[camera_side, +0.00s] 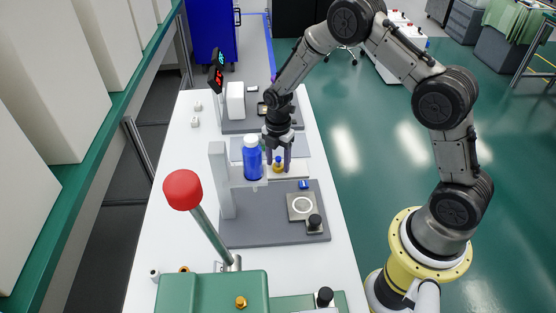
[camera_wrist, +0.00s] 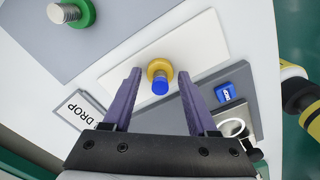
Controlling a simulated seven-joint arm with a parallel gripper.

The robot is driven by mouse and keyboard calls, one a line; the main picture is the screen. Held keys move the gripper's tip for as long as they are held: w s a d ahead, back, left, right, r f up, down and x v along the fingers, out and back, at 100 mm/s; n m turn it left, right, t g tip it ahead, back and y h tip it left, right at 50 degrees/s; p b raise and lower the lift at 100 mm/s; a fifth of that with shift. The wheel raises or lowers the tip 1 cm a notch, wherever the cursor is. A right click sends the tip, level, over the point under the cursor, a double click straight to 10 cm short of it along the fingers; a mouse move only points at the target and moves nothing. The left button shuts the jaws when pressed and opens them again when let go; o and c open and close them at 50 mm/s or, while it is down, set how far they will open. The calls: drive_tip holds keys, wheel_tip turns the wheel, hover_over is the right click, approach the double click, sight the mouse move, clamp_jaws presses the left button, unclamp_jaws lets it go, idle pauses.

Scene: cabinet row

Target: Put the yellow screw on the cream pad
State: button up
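The yellow screw (camera_wrist: 159,67) stands on the cream pad (camera_wrist: 205,45), with a blue part at its near end in the wrist view. In the side view the yellow screw (camera_side: 279,163) is on the cream pad (camera_side: 299,170), between my gripper's fingers. My gripper (camera_wrist: 159,74) is open, with one purple finger on each side of the screw and a visible gap to both. In the side view my gripper (camera_side: 279,168) points down, low over the pad. Whether the fingertips touch the pad cannot be told.
A green screw with a silver shaft (camera_wrist: 72,14) is on the grey plate. A "DROP" label (camera_wrist: 80,115) and a small blue block (camera_wrist: 231,95) are near the pad. A blue bottle (camera_side: 252,160) on a white stand (camera_side: 222,180) is close to my gripper's left.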

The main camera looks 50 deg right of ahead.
drive_tip(key=shift+o, duration=0.5)
wheel_tip(320, 180, up, 12)
drive_tip(key=r, duration=0.1)
wheel_tip(320, 180, up, 9)
drive_tip(key=m+t, duration=0.2)
drive_tip(key=m, duration=0.3)
hover_over(278, 159)
drive_tip(key=s+a, duration=0.1)
drive_tip(key=s, duration=0.5)
drive_tip(key=s+a+r+m+t, duration=0.1)
drive_tip(key=s+r+m, duration=0.2)
drive_tip(key=s+m, duration=0.4)
drive_tip(key=s+a+r+m+t, duration=0.1)
drive_tip(key=s+r+m, duration=0.3)
drive_tip(key=s, duration=1.1)
drive_tip(key=shift+m+t, duration=0.8)
drive_tip(key=shift+m, duration=1.1)
